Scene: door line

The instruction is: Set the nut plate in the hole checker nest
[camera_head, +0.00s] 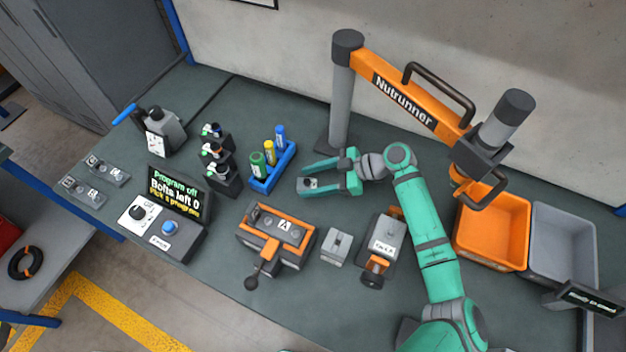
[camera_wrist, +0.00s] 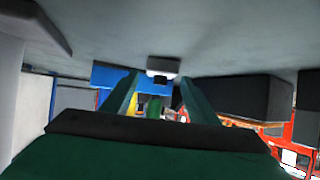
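My gripper (camera_head: 305,180) is low over the bench with its two teal fingers spread apart. A small grey piece with a dark spot (camera_head: 310,184), which looks like the nut plate, sits between the fingertips. In the wrist view the same small pale and dark piece (camera_wrist: 163,68) shows ahead between the fingers (camera_wrist: 155,90), with gaps at both sides. The hole checker nest is not plainly marked; a grey device with a white label and orange clamp (camera_head: 385,243) may be it. A small grey block (camera_head: 337,246) stands beside that device.
An orange fixture marked A (camera_head: 277,238) stands at front centre. A blue rack with coloured cylinders (camera_head: 273,166) stands left of my gripper. The nutrunner arm (camera_head: 410,90) reaches overhead. Orange (camera_head: 492,228) and grey bins (camera_head: 562,245) stand right, a control panel (camera_head: 162,228) left.

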